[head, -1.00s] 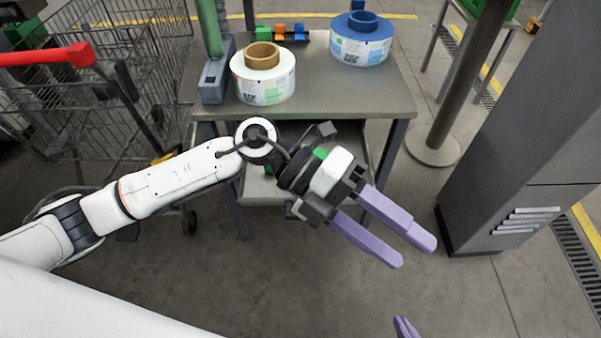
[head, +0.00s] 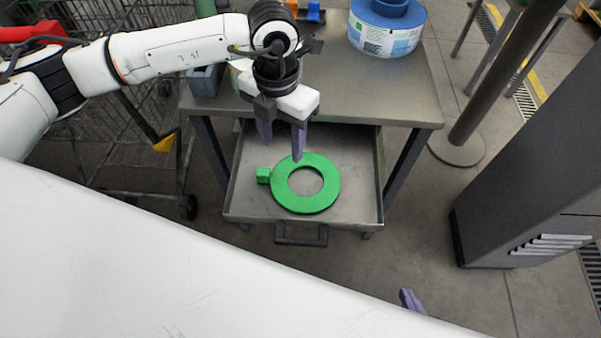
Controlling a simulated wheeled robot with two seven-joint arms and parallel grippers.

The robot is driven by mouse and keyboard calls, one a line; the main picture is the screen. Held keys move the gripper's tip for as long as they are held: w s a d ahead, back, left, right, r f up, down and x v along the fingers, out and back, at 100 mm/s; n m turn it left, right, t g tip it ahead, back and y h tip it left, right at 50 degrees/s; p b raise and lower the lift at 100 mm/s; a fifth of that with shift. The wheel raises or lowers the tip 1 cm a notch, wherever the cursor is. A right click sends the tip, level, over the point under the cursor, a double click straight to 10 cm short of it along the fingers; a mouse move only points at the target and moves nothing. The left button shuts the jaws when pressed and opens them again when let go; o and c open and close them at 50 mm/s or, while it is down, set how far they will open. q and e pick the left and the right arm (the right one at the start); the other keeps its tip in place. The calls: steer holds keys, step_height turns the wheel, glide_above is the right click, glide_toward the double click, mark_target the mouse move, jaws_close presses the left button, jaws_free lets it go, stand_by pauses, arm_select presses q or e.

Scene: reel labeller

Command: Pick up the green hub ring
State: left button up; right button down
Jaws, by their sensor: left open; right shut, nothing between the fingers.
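The green hub ring (head: 326,193) lies flat in the open grey drawer (head: 357,205) under the table. A small green block (head: 263,175) sits at its left edge, touching or very close to it. My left gripper (head: 282,150) is open and points down over the back of the drawer. One purple fingertip overlaps the ring's upper edge in the picture; I cannot tell whether it touches. Nothing is between its fingers. Only a purple tip of my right gripper (head: 410,300) shows at the lower edge.
The grey table top (head: 400,95) is above the drawer, with a blue reel (head: 386,28) at its back right. A white reel is mostly hidden behind my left arm. A wire cart (head: 130,160) stands left, a grey cabinet (head: 530,160) right.

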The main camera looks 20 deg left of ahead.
mark_target(285, 168)
arm_select(q)
steer(key=shift+s+d+f+p, duration=0.1)
steer(key=shift+f+p, duration=0.05)
steer(key=shift+f, duration=1.4)
steer(key=shift+s+d+f+p, duration=0.1)
steer(key=shift+f+p, duration=0.05)
steer(key=shift+f, duration=1.35)
steer(key=c, duration=1.2)
